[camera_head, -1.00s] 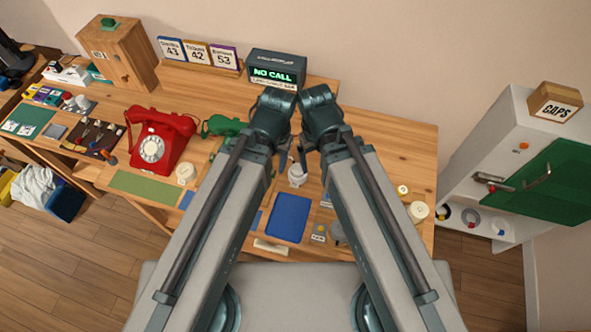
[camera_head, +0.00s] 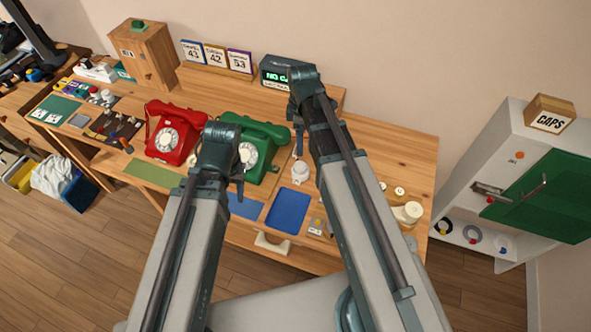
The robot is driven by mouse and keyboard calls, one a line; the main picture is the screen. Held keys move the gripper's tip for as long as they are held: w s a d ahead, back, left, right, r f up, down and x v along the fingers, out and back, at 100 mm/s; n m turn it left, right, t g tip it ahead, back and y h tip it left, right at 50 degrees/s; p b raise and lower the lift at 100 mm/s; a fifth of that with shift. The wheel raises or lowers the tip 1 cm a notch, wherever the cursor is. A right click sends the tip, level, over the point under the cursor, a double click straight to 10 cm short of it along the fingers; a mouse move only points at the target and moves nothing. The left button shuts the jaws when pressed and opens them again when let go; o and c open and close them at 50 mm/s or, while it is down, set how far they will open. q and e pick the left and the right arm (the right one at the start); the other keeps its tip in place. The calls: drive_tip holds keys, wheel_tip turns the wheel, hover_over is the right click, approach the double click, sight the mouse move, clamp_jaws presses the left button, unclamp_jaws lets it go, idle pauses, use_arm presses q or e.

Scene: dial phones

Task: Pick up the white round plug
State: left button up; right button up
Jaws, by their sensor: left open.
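Several white round pieces are in view, and I cannot tell which is the plug. One white rounded piece (camera_head: 301,173) stands on the desk right of the green phone. A pale round piece (camera_head: 192,160) shows partly beside the red phone, next to my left arm. Small white discs (camera_head: 399,190) and a larger white round piece (camera_head: 409,212) are at the desk's right side. My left gripper (camera_head: 238,184) is open, pointing down in front of the green phone. My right gripper (camera_head: 298,145) hangs above and behind the white rounded piece; its jaws are too small to read.
A red phone (camera_head: 172,134) and a green phone (camera_head: 254,146) stand on the desk. Blue mats (camera_head: 288,212) and a green mat (camera_head: 153,173) lie along the front. A white cabinet (camera_head: 507,150) stands right, with a CAPS box (camera_head: 549,115) on top.

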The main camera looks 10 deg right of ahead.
drive_tip(key=b, duration=0.8)
hover_over(300, 165)
drive_tip(key=shift+s+f, duration=0.2)
drive_tip(key=shift+f, duration=4.1)
wheel_tip(300, 165, down, 5)
drive_tip(key=b, duration=0.5)
drive_tip(key=shift+w+f+b, duration=0.1)
drive_tip(key=shift+f+b, duration=0.1)
drive_tip(key=shift+b, duration=0.15)
drive_tip(key=shift+r, duration=0.1)
drive_tip(key=c, duration=1.3)
